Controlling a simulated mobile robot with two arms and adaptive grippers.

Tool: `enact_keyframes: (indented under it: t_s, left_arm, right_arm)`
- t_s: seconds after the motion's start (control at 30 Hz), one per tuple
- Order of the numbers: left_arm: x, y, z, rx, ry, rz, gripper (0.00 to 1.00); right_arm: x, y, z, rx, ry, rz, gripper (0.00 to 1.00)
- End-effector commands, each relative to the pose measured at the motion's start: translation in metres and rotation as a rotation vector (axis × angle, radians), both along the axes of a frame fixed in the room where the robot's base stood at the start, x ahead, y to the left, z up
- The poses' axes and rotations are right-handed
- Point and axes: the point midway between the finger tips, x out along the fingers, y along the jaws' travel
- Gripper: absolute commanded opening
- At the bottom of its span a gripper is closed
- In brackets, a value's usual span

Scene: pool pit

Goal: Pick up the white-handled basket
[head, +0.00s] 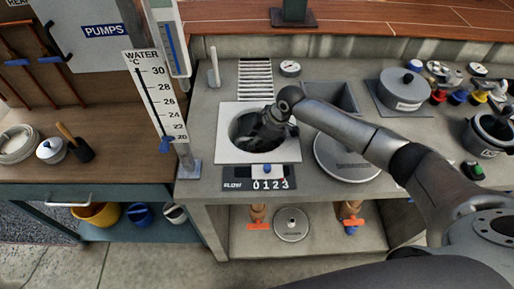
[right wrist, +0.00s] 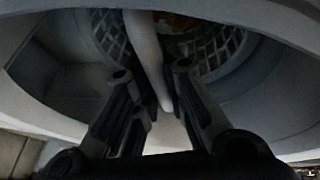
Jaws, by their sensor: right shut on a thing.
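The basket (right wrist: 215,48) sits down in the round well and shows grey lattice walls in the right wrist view. Its white handle (right wrist: 146,45) runs as a bar across the middle of that view, between the fingers. My right gripper (head: 262,133) reaches down into the well of the square white skimmer frame (head: 229,150) in the head view. It is shut on the white handle, and the fingers also show in the right wrist view (right wrist: 152,76). In the head view the arm and the dark well hide the basket. My left gripper is not in view.
A counter sign (head: 262,184) reading 0123 is at the frame's front. A round lid (head: 345,160) lies to the right, beside a square opening (head: 343,97). A thermometer board (head: 155,92) stands at the left. A grey lidded pot (head: 404,90) and valves are farther right.

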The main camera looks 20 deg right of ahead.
Motion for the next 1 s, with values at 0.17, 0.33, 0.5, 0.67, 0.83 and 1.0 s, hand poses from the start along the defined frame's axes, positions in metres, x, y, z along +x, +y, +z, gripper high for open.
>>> enact_keyframes:
  t_s: [0.17, 0.33, 0.5, 0.67, 0.83, 1.0]
  left_arm:
    - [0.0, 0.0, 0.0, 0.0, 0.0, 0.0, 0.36]
    - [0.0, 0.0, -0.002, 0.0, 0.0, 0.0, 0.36]
    - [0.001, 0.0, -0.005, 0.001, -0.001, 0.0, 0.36]
    - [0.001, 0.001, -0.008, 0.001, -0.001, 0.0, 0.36]
    - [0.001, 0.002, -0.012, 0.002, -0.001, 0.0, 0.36]
    - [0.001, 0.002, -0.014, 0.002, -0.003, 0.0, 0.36]
  right_arm:
    - [0.001, 0.0, 0.005, 0.0, -0.002, 0.0, 0.0]
    - [0.001, 0.0, 0.023, 0.001, -0.004, 0.001, 0.0]
    - [0.001, 0.0, 0.053, 0.001, -0.005, 0.002, 0.0]
    - [0.002, 0.0, 0.086, 0.001, -0.007, 0.001, 0.0]
    - [0.001, 0.0, 0.12, 0.0, -0.006, 0.0, 0.0]
    - [0.001, 0.0, 0.151, 0.0, -0.006, 0.0, 0.0]
